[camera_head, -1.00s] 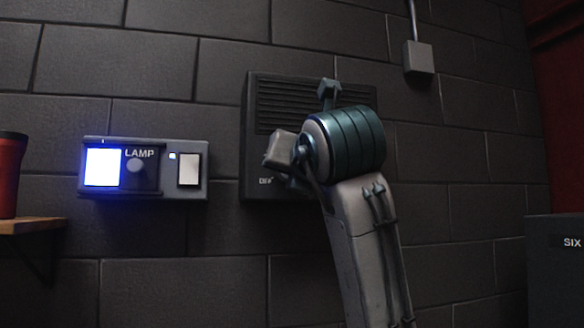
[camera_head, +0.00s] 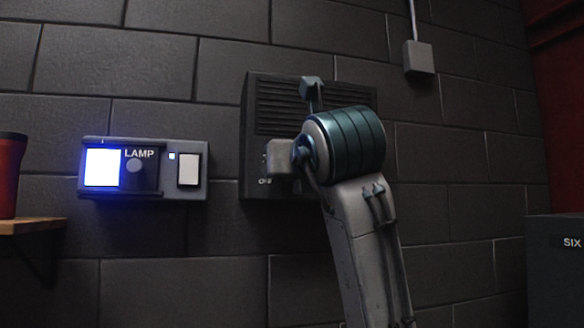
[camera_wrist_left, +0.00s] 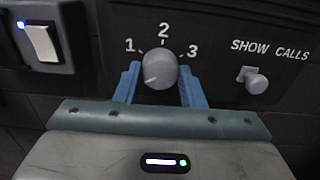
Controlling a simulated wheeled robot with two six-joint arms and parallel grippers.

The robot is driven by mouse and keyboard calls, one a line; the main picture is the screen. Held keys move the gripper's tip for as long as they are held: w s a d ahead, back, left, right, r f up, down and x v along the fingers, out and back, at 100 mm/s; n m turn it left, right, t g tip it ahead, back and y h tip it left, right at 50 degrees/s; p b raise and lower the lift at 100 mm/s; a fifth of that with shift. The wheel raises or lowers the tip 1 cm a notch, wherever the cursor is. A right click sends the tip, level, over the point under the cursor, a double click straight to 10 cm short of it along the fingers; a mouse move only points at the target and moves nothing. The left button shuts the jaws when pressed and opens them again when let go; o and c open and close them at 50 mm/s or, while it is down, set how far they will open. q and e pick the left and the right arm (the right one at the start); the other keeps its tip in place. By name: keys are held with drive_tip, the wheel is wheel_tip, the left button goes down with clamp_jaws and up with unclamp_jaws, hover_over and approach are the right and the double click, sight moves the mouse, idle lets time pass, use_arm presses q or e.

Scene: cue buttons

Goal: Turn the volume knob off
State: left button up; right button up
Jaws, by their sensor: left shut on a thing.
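The volume knob (camera_wrist_left: 160,68) is a grey round dial on a dark panel, with the numbers 1, 2 and 3 around its upper side. A pale mark on the knob sits at its lower left. My left gripper (camera_wrist_left: 160,77) has its two blue fingers on either side of the knob, shut on it. In the head view the dark speaker panel (camera_head: 283,95) with slots is partly covered by my left wrist, which hides the knob. The OFF label (camera_head: 265,181) shows at the panel's lower left. My right gripper is in neither view.
A lamp box (camera_head: 145,190) with a lit blue-white panel and a pale switch (camera_head: 188,170) is left of the speaker panel. A "SHOW CALLS" button (camera_wrist_left: 257,83) is right of the knob. A red cup (camera_head: 10,175) stands on a wooden shelf (camera_head: 35,225).

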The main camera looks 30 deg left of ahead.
use_arm(q)
drive_tip(key=o, duration=1)
drive_tip(key=shift+r, duration=0.15)
drive_tip(key=shift+c, duration=0.2)
drive_tip(key=shift+o, duration=0.2)
drive_tip(key=shift+w+a, duration=0.1)
drive_tip(key=shift+f, duration=0.2)
drive_tip(key=b+v, duration=1)
drive_tip(key=b, duration=0.1)
drive_tip(key=shift+s+d, duration=0.25)
drive_tip(key=shift+s, duration=0.1)
